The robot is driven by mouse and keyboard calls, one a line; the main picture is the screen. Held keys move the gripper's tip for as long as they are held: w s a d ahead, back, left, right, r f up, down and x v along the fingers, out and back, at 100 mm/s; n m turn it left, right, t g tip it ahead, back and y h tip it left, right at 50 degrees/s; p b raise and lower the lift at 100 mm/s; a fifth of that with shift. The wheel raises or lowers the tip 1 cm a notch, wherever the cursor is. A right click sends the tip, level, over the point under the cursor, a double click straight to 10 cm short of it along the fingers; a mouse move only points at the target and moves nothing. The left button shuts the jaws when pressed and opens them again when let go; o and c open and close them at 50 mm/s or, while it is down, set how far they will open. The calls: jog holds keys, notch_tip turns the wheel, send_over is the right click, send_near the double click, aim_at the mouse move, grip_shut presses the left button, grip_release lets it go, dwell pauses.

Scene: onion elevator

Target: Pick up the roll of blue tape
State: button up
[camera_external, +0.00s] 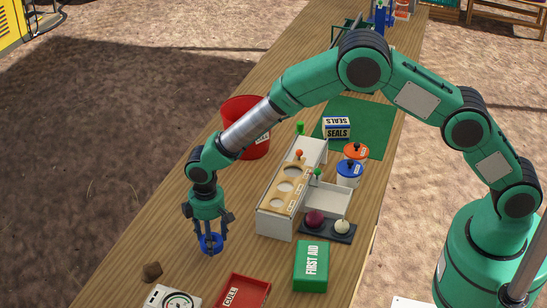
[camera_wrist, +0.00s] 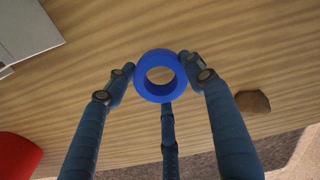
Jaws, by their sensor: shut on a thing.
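The roll of blue tape (camera_external: 210,243) is at my gripper's fingertips, near the left edge of the wooden table. In the wrist view the blue ring (camera_wrist: 160,54) sits between the fingers with its open hole facing the camera. My gripper (camera_external: 209,236) points down and is shut on the roll; in the wrist view the fingertips (camera_wrist: 159,70) touch its left and right sides, and a third finger reaches its lower edge. I cannot tell whether the roll touches the table or is just above it.
A brown lump (camera_external: 152,271) lies nearby. A white dial device (camera_external: 160,297), red CULL tray (camera_external: 243,291) and green first aid box (camera_external: 311,266) stand in front. A white-and-wood sorter (camera_external: 274,221) is to the right, a red bucket (camera_external: 236,106) behind.

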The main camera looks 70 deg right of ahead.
jog(key=s+d, duration=0.1)
jog(key=s, duration=0.4)
jog(key=s+d, duration=0.1)
jog(key=s, duration=0.3)
jog(key=s+r+p, duration=0.1)
jog(key=s, duration=0.4)
jog(key=shift+s+d+r, duration=0.1)
jog(key=shift+s+d, duration=0.25)
jog(key=shift+d, duration=0.05)
